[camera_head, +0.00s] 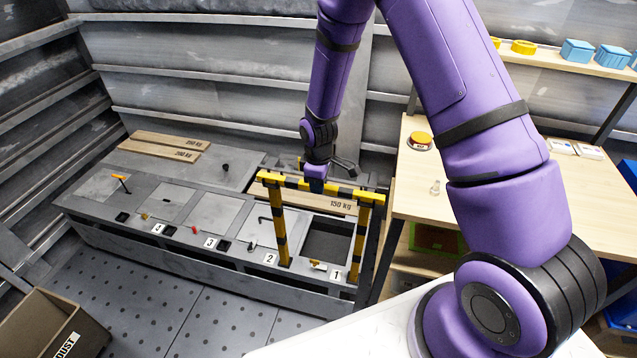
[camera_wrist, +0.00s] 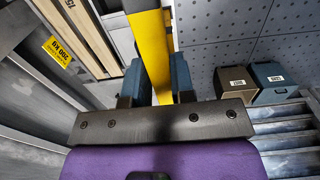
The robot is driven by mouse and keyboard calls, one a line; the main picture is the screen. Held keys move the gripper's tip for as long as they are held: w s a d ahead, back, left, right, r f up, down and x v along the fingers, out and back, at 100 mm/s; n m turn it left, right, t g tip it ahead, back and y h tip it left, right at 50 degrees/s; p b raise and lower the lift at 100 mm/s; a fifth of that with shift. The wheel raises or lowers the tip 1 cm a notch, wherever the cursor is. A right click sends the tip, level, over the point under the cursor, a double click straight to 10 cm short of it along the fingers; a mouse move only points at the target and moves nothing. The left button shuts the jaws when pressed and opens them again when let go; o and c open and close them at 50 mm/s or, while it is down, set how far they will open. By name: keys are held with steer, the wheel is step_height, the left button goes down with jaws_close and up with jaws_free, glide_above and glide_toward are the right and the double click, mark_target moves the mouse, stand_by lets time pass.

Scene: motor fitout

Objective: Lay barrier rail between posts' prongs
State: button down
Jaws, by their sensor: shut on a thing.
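The barrier rail (camera_head: 343,188) is a yellow and black striped bar. My gripper (camera_head: 316,178) is shut on it near its middle. In the wrist view the rail (camera_wrist: 152,45) runs between the blue finger pads of my gripper (camera_wrist: 157,82). Two striped posts stand upright, the left post (camera_head: 279,225) and the right post (camera_head: 362,245). The rail spans across their tops, its ends at the height of the post heads. The prongs are too small to make out, so I cannot tell whether the rail rests between them or is just above.
The posts stand by an open dark compartment (camera_head: 327,243) in a grey bench with numbered bays (camera_head: 217,213). A brown bin (camera_head: 50,325) stands at the lower left.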

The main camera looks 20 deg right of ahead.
steer(key=c, duration=0.9)
jaws_free()
steer(key=shift+r, duration=0.1)
steer(key=s+d+r+m+t, duration=0.1)
steer(key=s+r+m, duration=0.15)
steer(key=r, duration=0.85)
steer(key=s+d+r+m+t, duration=0.15)
steer(key=s+r, duration=0.25)
steer(key=r, duration=0.6)
steer(key=s+d+r+m, duration=0.1)
steer(key=s+d+r, duration=0.15)
steer(key=r, duration=0.85)
steer(key=s+r+m+t, duration=0.1)
steer(key=s+r+m, duration=0.1)
steer(key=s, duration=0.4)
steer(key=s+d+r+m, duration=0.1)
steer(key=s+r+m, duration=0.1)
steer(key=s+r, duration=0.2)
steer(key=s+d+r+m+t, duration=0.1)
steer(key=s+r, duration=0.2)
steer(key=s, duration=0.7)
steer(key=shift+s+r+m+t, duration=0.1)
steer(key=shift+r+m+t, duration=0.25)
steer(key=shift+m, duration=0.05)
